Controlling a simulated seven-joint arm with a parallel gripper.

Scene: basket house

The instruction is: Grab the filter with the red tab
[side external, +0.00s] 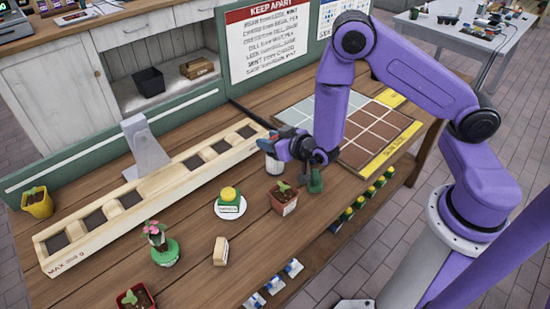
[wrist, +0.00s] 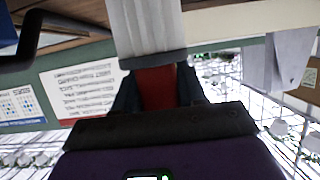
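The filter is a whitish, ribbed body (wrist: 147,28) with a grey band and a red tab (wrist: 158,88) at its end, in the wrist view. The red tab lies between the two dark fingers of my gripper (wrist: 158,92), which flank it closely on both sides. In the side view my gripper (side external: 277,146) points left, low over the table, with the white filter body (side external: 273,164) just below its fingers. The tab is mostly hidden there. I cannot tell whether the filter's bottom touches the table.
A potted seedling (side external: 284,198), a small green object (side external: 315,182) and a white saucer (side external: 219,211) stand close by. A long wooden planter (side external: 75,221) runs behind to the left. A tiled tray (side external: 322,106) lies behind my arm.

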